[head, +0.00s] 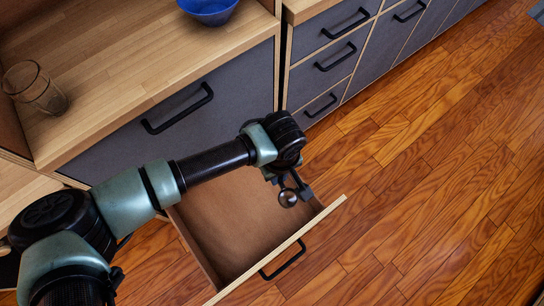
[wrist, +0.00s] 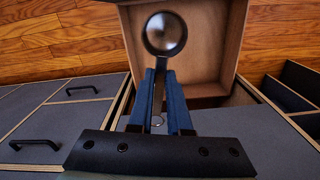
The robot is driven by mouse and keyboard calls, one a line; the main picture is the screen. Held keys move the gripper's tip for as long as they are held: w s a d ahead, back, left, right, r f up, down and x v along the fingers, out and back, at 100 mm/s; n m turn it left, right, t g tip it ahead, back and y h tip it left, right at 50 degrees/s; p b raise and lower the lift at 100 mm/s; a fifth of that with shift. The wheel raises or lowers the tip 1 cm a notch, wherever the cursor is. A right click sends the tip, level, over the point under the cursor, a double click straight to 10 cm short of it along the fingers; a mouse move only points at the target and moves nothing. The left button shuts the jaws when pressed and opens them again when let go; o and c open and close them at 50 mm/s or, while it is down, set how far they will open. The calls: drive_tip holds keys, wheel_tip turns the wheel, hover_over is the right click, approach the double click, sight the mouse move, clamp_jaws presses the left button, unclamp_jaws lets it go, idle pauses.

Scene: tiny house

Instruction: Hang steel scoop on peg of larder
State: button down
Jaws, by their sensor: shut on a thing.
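The steel scoop (head: 288,198) has a round, shiny bowl and is held over the open drawer in the head view. In the wrist view the scoop's bowl (wrist: 165,34) sticks out past the fingertips, and its handle runs back between the fingers. My gripper (head: 291,184) is shut on the handle; its two blue fingers (wrist: 161,88) show on either side of it in the wrist view. No peg can be made out in either view.
An open, empty-looking drawer (head: 235,205) juts out below my gripper. A wooden counter (head: 130,65) holds a blue bowl (head: 208,10) and a clear glass (head: 38,88). Grey drawer fronts (head: 325,70) stand at the back. The wooden floor (head: 430,170) at right is clear.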

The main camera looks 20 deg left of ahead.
drive_tip(key=s+a+f+n+b, duration=0.2)
drive_tip(key=f+n+b, duration=0.5)
drive_tip(key=f+b, duration=0.3)
drive_tip(key=s+a+f+n+b, duration=0.1)
drive_tip(key=s+f+n+b, duration=0.2)
drive_tip(key=f, duration=1.5)
drive_tip(key=s+a+f+n+b, duration=0.2)
drive_tip(key=f+n+b, duration=0.8)
drive_tip(key=f+b, duration=0.5)
drive_tip(key=shift+s+a+n+b, duration=0.15)
drive_tip(key=shift+a+n+b, duration=0.2)
drive_tip(key=shift+b, duration=1.15)
wheel_tip(320, 180, down, 10)
drive_tip(key=b, duration=0.6)
drive_tip(key=shift+r, duration=0.2)
drive_tip(key=shift+f, duration=0.1)
drive_tip(key=shift+f, duration=0.15)
drive_tip(key=c, duration=0.9)
unclamp_jaws()
drive_tip(key=shift+o, duration=0.2)
drive_tip(key=shift+b, duration=0.55)
